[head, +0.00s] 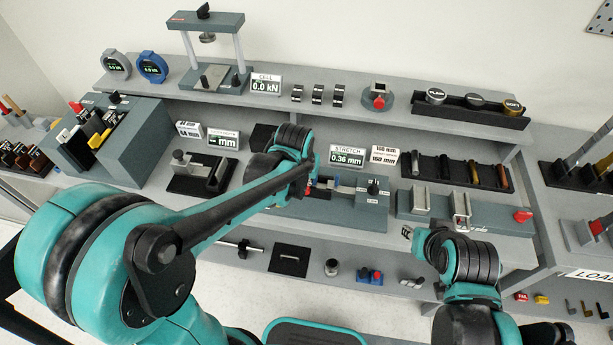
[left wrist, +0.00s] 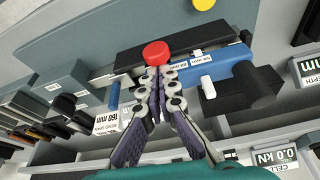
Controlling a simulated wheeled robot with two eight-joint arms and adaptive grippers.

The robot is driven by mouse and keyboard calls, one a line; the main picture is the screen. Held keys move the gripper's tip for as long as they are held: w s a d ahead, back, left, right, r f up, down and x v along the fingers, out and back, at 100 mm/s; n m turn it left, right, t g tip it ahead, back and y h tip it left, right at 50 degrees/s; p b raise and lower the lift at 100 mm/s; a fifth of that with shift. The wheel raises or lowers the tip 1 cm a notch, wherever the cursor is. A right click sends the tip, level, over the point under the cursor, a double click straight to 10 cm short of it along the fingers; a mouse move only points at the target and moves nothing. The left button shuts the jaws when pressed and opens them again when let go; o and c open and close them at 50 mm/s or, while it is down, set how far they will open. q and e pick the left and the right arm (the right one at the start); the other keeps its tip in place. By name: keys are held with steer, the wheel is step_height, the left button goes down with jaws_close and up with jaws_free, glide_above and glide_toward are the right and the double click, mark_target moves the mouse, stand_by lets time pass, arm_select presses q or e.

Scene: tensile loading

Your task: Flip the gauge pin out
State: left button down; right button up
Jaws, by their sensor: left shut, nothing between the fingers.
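The stretch fixture is in the middle of the bench in the head view, with a grey block (head: 374,190) at its right end. In the left wrist view it shows a round red knob (left wrist: 157,53), a blue body (left wrist: 232,80) and a small white peg (left wrist: 208,86). I cannot tell for sure which part is the gauge pin. My left gripper (left wrist: 159,72) is shut and empty, its tips at the near side of the red knob; contact is unclear. My left arm hides part of the fixture in the head view. My right gripper (head: 408,232) is low at the bench's front edge, its jaws too small to judge.
A stretch display (head: 347,156) reading 0.36 mm stands behind the fixture. A grey holder with upright metal clamps (head: 460,207) is to its right, near my right gripper. A black rack of cylinders (head: 458,172) stands behind that. A lower shelf (head: 320,260) holds small parts.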

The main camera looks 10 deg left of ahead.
mark_target(305, 190)
arm_select(q)
steer(key=shift+s, duration=1)
arm_select(e)
steer(key=shift+r, duration=0.2)
arm_select(q)
steer(key=shift+w, duration=0.15)
